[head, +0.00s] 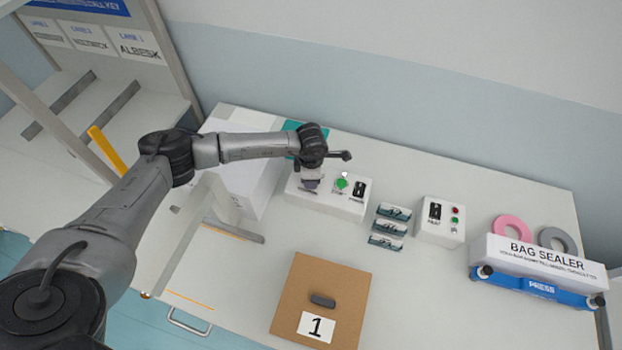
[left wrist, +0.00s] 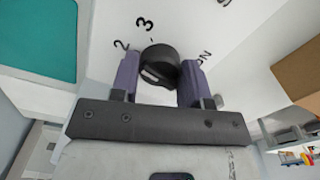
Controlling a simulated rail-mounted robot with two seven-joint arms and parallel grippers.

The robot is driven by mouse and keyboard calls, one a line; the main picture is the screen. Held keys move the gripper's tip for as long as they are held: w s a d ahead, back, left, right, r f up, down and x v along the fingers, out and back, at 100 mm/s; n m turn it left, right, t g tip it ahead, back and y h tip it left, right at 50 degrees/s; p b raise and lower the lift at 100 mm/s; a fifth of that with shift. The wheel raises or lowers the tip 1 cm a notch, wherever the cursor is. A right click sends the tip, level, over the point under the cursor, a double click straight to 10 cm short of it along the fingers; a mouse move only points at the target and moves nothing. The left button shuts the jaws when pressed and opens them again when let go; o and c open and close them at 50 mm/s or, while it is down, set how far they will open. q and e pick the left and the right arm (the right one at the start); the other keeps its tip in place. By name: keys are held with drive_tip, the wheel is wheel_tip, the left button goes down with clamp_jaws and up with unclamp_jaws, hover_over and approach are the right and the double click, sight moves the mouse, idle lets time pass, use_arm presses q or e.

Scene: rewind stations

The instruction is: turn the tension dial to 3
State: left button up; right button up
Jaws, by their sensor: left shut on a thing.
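The tension dial is a black round knob (left wrist: 158,66) on a white panel, with a light mark on its near left side. Printed figures 2 and 3 stand beyond it in the left wrist view, 2 to its left and 3 above it. I cannot tell exactly which figure the knob points to. My left gripper (left wrist: 160,80) has its two purple fingers on either side of the knob and is shut on it. In the head view this gripper (head: 311,184) is at the left end of the white control box (head: 328,199), and the arm hides the dial. My right gripper is not in view.
The control box has a green button (head: 341,183) and a black switch (head: 359,190). To the right are several small labelled blocks (head: 388,227), another control box (head: 438,222) and a bag sealer (head: 540,265). A cardboard square (head: 290,300) marked 1 lies in front.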

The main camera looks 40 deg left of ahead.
use_arm(q)
drive_tip(key=m+b, duration=0.2)
drive_tip(key=m, duration=0.3)
drive_tip(key=shift+m+b, duration=0.4)
drive_tip(key=shift+r, duration=0.1)
idle(0.3)
drive_tip(key=o, duration=0.9)
wheel_tip(320, 180, up, 14)
drive_tip(key=shift+f, duration=0.1)
idle(0.8)
